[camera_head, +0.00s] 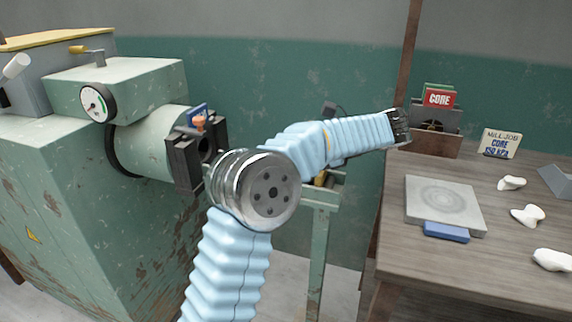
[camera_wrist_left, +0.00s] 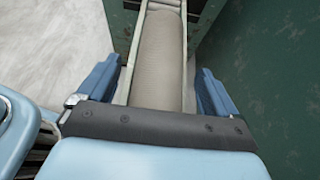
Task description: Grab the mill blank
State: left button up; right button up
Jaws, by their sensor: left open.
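In the left wrist view, a long beige cylinder (camera_wrist_left: 158,55), which looks like the mill blank, lies lengthwise in a green metal rack. My left gripper (camera_wrist_left: 156,74) is open, with one blue finger on each side of the cylinder and rack. Clear gaps show beside the fingers; I cannot tell how high they are above it. The near end of the cylinder is hidden behind the gripper's dark bar. In the head view, my left arm covers most of the green stand (camera_head: 319,235), and the cylinder and fingertips cannot be made out. My right gripper is not in view.
A green machine (camera_head: 150,85) with a dark mouth stands at left, close to my arm. A wooden table (camera_head: 420,265) at right holds a grey slab (camera_head: 470,212), a blue block (camera_head: 446,232), white pieces (camera_head: 527,215), a sign (camera_head: 499,144) and a box with a CORE card (camera_head: 438,98).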

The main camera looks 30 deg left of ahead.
pick_arm(q)
jog(key=shift+x, duration=0.85)
jog(key=c, duration=1.5)
jog(key=shift+w, duration=0.1)
jog(key=shift+c, duration=0.2)
